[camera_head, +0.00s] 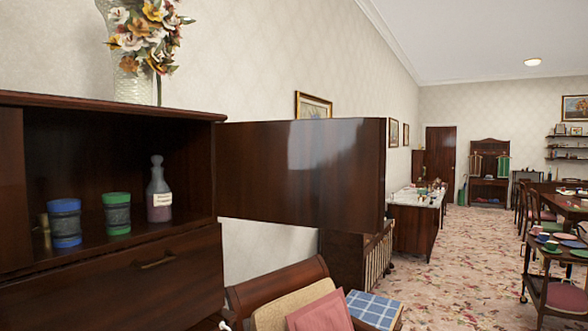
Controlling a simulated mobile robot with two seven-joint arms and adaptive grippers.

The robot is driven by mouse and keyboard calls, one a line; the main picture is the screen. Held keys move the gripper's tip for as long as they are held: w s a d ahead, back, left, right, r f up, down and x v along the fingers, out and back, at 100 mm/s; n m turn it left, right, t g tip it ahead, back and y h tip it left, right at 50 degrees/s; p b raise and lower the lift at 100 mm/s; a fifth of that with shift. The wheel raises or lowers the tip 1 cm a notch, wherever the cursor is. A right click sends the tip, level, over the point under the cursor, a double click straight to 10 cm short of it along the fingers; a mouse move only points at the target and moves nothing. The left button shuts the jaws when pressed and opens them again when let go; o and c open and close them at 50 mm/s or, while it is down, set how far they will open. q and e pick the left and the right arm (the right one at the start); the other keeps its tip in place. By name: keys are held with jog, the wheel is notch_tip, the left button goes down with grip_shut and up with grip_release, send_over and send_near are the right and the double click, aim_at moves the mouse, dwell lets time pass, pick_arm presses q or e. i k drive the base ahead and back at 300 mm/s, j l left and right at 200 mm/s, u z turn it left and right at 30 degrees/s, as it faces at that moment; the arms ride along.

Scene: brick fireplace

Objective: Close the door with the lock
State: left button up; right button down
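A dark, glossy wooden door (345,170) stands swung open from the right side of a wooden cabinet (110,112). It sticks out to the right, and the cabinet's compartment is uncovered. I cannot make out a lock on the door. Inside the compartment stand a blue-banded jar (65,222), a green-banded jar (117,212) and a grey stoppered bottle (159,190) with a white label. Neither of my grippers can be made out in the head view.
A drawer (110,280) with a handle lies below the compartment. A flower vase (132,80) stands on top. A chair with cushions (320,312) is below the door. A white-topped sideboard (415,200) stands beyond. Carpeted floor (460,250) is open at the right.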

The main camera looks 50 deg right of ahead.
aim_at(329, 174)
jog(key=l+u, duration=0.15)
jog(key=l, duration=0.5)
jog(key=l+u, duration=0.15)
jog(key=l, duration=0.55)
jog(key=l+u, duration=0.2)
jog(key=l, duration=0.45)
jog(key=l+u, duration=0.15)
jog(key=l, duration=0.5)
jog(key=k+l+u, duration=0.15)
jog(key=l, duration=0.5)
jog(key=l+u, duration=0.1)
jog(key=l, duration=0.9)
jog(key=k, duration=0.05)
